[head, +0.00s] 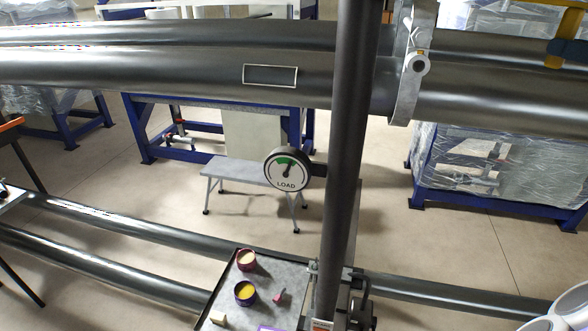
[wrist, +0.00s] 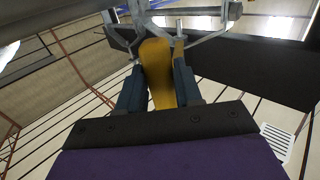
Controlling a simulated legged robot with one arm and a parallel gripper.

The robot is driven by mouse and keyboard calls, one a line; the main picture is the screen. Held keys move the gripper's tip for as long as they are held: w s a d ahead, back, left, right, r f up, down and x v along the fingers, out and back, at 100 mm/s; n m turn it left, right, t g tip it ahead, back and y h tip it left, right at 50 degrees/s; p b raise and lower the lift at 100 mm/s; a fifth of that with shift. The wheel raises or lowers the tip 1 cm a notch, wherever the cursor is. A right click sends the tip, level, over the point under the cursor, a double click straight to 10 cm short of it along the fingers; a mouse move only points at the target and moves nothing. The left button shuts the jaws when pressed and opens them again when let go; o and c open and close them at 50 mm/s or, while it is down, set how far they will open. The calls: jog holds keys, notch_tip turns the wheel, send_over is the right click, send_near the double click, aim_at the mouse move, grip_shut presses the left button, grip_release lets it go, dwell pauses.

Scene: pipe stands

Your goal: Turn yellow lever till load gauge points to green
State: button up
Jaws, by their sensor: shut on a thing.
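In the wrist view the yellow lever (wrist: 157,66) stands between the two blue fingers of my gripper (wrist: 159,82), which is shut on it. The lever's top end reaches up near grey metal brackets. In the head view the round load gauge (head: 287,170) is fixed to the left side of a dark upright post. Its face is white with a green band at the top. The dark needle is small and appears to point up toward the green band.
A dark upright post (head: 350,130) crosses in front of thick horizontal pipes (head: 180,66). A tray (head: 228,284) with small pots stands at its foot. Lower pipes (head: 130,226) run near the floor. A grey step bench (head: 235,171) and blue-framed wrapped crates (head: 500,170) stand behind.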

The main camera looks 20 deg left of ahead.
jog(key=shift+w+d, duration=0.1)
jog(key=shift+w, duration=0.05)
jog(key=o, duration=0.7)
jog(key=shift+w+d, duration=0.15)
jog(key=shift+c, duration=0.2)
jog(key=shift+o, duration=0.7)
jog(key=shift+w+d+f, duration=0.1)
jog(key=shift+s+a, duration=0.2)
jog(key=shift+s, duration=0.05)
jog(key=v, duration=0.7)
jog(key=shift+w, duration=0.1)
